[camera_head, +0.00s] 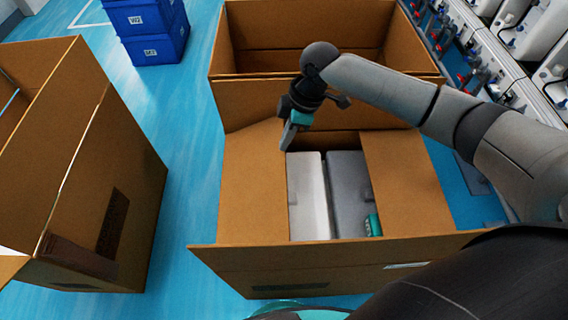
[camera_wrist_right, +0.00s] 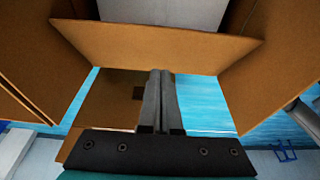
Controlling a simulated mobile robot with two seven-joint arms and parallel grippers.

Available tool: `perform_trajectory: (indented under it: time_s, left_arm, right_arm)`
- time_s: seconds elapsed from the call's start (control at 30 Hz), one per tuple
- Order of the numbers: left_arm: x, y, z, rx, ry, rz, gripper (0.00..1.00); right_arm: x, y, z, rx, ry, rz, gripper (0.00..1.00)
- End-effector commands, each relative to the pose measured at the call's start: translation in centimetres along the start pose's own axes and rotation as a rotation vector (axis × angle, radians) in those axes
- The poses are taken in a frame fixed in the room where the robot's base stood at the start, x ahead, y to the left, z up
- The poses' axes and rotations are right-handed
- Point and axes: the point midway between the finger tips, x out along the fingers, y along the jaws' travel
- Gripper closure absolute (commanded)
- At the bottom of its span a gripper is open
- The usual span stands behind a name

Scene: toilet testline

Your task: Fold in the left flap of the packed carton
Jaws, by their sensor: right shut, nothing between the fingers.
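The packed carton (camera_head: 230,262) stands open in the middle of the head view. A white block (camera_head: 308,195) and a grey block (camera_head: 346,190) show inside it. Its left flap (camera_head: 250,190) slopes over the left side of the opening, beside the white block. The right flap (camera_head: 405,180) lies over the right side. My right gripper (camera_head: 287,141) is shut and empty, with its tips at the far inner corner of the left flap; contact cannot be told. In the right wrist view its closed fingers (camera_wrist_right: 160,75) point at a cardboard panel (camera_wrist_right: 160,45). My left gripper is out of view.
A large open carton (camera_head: 320,62) stands directly behind the packed one. Another open carton (camera_head: 130,200) stands at the left, with blue floor between. Blue crates (camera_head: 150,35) are stacked at the back left. A machine line (camera_head: 490,60) runs along the right.

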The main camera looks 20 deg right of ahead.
Motion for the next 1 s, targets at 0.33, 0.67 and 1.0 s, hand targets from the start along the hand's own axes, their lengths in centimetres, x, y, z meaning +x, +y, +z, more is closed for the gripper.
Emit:
perform_trajectory:
  time_s: [0.33, 0.67, 1.0]
  left_arm:
    - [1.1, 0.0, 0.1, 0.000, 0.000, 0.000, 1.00]
    - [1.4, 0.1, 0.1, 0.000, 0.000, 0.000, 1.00]
    - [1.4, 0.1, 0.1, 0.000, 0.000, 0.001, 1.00]
  right_arm:
    - [7.6, -0.1, 0.0, 0.001, -0.001, -0.002, 1.00]
    - [10.5, -0.1, 2.6, 0.001, -0.001, -0.001, 1.00]
    - [10.8, -0.1, 2.9, 0.000, -0.001, 0.000, 1.00]
